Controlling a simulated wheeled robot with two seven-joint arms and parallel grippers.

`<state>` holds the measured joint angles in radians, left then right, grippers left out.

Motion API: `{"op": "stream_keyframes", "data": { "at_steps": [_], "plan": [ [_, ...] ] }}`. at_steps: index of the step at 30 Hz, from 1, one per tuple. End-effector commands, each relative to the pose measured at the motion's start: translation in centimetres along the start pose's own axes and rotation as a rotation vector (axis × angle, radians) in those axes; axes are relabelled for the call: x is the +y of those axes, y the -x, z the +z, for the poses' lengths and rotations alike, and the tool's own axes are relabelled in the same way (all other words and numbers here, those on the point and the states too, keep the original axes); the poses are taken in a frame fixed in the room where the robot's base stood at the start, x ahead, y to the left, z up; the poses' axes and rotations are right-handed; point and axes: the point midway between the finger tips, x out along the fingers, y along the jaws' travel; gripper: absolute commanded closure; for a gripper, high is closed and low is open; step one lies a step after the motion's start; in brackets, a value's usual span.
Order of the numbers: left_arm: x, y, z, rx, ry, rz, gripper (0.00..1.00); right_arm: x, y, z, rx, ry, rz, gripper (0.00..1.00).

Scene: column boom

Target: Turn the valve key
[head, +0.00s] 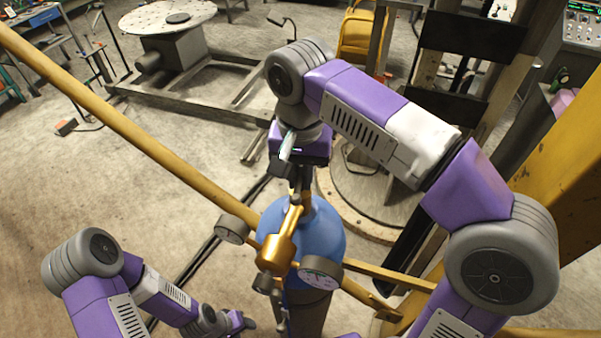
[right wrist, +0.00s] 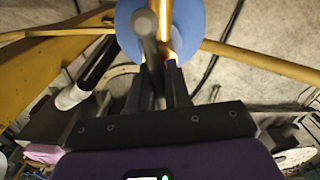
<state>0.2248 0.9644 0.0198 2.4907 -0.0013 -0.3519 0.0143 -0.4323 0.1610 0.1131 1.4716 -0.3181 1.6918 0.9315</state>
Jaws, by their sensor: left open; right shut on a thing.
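A blue gas cylinder (head: 328,243) stands at the lower middle of the head view, with a brass valve and regulator (head: 279,246) at its top. My right gripper (head: 302,188) reaches down from above to the cylinder's top and is shut on the valve key. In the right wrist view the grey key (right wrist: 147,28) shows between the dark fingers (right wrist: 162,75), over the blue cylinder and beside brass parts. In the head view the fingers largely hide the key; its turn angle cannot be told. My left gripper (head: 240,322) is open at the bottom edge, low and left of the cylinder, apart from it.
Two round gauges, left (head: 233,229) and right (head: 321,273), flank the regulator. A long yellow bar (head: 130,130) runs diagonally behind the cylinder. A yellow post (head: 560,150) stands at the right. A round-topped stand (head: 168,17) is at the back left. Open floor lies at left.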

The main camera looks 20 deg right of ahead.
Motion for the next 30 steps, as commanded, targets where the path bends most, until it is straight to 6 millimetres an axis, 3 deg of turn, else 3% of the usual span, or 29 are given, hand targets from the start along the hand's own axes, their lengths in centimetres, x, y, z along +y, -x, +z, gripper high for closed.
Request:
{"op": "stream_keyframes", "data": {
  "at_steps": [4,5,10,20,30],
  "plan": [
    [0.0,0.0,0.0,0.000,0.000,0.000,0.52,0.0,0.1,0.0,0.002,-0.001,-0.001,1.00],
    [0.0,0.0,0.0,0.000,0.000,0.000,0.52,0.0,0.1,0.0,0.001,-0.002,-0.001,0.81],
    [0.0,0.0,0.0,0.000,0.000,0.000,0.52,0.0,0.0,0.0,0.001,-0.002,-0.001,0.57],
    [0.0,0.0,0.0,0.000,0.000,0.000,0.52,0.0,0.3,0.0,0.001,-0.002,-0.001,0.57],
    [0.0,-0.1,0.0,0.000,0.000,0.000,0.52,-0.1,4.4,0.0,0.002,-0.002,-0.004,0.57]
  ]
}}
